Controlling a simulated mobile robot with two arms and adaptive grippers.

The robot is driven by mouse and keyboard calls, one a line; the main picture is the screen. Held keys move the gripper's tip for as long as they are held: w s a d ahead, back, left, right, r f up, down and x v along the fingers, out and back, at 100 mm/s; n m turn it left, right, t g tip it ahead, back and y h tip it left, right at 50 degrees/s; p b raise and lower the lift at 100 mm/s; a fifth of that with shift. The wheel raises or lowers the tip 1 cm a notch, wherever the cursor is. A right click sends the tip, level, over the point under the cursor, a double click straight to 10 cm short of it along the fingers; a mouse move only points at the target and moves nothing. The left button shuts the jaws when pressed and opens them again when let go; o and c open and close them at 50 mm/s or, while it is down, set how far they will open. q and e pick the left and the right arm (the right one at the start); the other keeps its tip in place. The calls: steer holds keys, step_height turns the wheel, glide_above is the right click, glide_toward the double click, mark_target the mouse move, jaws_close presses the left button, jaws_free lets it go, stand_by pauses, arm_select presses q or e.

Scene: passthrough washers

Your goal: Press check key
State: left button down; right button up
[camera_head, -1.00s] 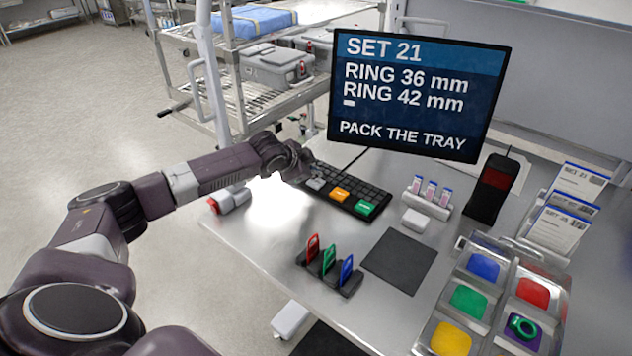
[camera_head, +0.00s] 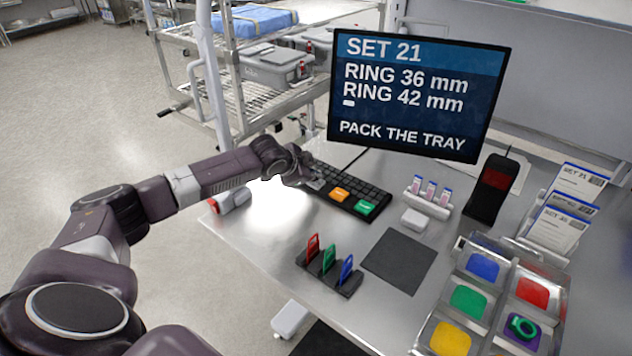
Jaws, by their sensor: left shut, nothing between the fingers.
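A black keyboard (camera_head: 372,190) lies on the steel table below the monitor. Its front row has an orange key (camera_head: 339,195) and a green key (camera_head: 365,207). Their labels are too small to read, so I cannot tell by marking which is the check key. My left gripper (camera_head: 316,183) is shut and empty, pointing down at the keyboard's left end. Its fingertips cover most of a grey key there; I cannot tell whether they touch it. The monitor (camera_head: 415,95) reads SET 21, RING 36 mm, RING 42 mm, PACK THE TRAY. My right gripper is not in view.
A rack with red, green and blue tags (camera_head: 330,264) stands near the front edge. A dark mat (camera_head: 400,260), vial holder (camera_head: 427,197), black handheld device (camera_head: 490,190) and tray with coloured pads (camera_head: 460,335) lie to the right. A red-and-white object (camera_head: 230,201) is at the left edge.

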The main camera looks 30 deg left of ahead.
mark_target(315, 183)
arm_select(q)
steer(key=shift+f, duration=0.5)
steer(key=shift+r, duration=0.1)
stand_by(0.5)
steer(key=shift+r+p, duration=0.85)
steer(key=shift+p, duration=0.15)
step_height(315, 183, up, 5)
steer(key=p, duration=0.5)
steer(key=shift+f, duration=0.1)
stand_by(0.4)
